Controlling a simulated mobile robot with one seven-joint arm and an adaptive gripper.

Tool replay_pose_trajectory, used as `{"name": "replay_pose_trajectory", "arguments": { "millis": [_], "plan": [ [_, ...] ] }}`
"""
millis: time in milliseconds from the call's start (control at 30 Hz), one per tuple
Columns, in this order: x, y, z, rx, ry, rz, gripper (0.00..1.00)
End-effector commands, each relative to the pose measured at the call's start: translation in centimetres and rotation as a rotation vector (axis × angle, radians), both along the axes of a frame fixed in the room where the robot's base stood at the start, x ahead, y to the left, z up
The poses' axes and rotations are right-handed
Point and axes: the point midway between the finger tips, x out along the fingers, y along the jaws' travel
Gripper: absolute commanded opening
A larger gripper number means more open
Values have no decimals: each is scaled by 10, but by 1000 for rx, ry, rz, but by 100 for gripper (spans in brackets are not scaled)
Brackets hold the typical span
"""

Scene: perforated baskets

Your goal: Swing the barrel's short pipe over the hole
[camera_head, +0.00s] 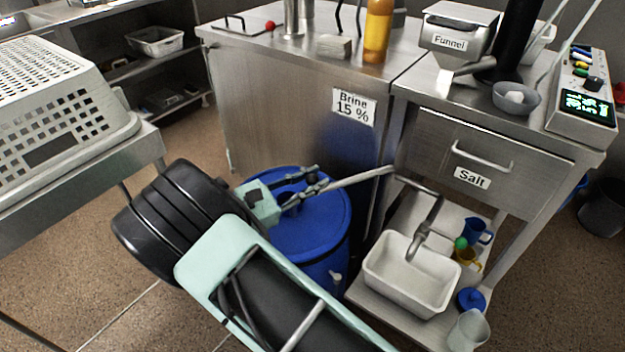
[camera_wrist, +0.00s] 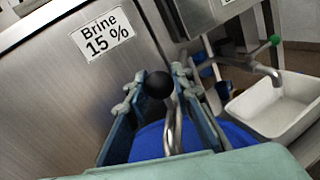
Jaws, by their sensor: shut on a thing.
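The blue barrel (camera_head: 330,232) stands on the floor in front of the steel cabinet, partly hidden by my arm. In the wrist view a bent metal pipe (camera_wrist: 173,132) with a black knob (camera_wrist: 159,85) rises between the fingers, over the blue barrel top (camera_wrist: 150,143). My gripper (camera_head: 318,180) is over the barrel, shut on this pipe at its knob end. In the head view a metal pipe (camera_head: 360,178) runs right from the fingers.
A white basin (camera_head: 385,272) with a metal spout (camera_head: 425,225) above it stands on the low shelf to the right. The "Brine 15 %" cabinet (camera_head: 290,110) is close behind the barrel. A perforated crate (camera_head: 60,105) is on the left table.

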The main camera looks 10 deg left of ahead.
Motion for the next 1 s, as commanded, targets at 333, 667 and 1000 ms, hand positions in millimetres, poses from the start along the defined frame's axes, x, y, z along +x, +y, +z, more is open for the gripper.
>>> {"name": "replay_pose_trajectory", "arguments": {
  "millis": [333,667,1000],
  "plan": [
    [1,1,0,0,0,-4,0],
    [1,1,0,1,-1,-4,25],
    [1,0,0,0,0,-5,40]
  ]
}}
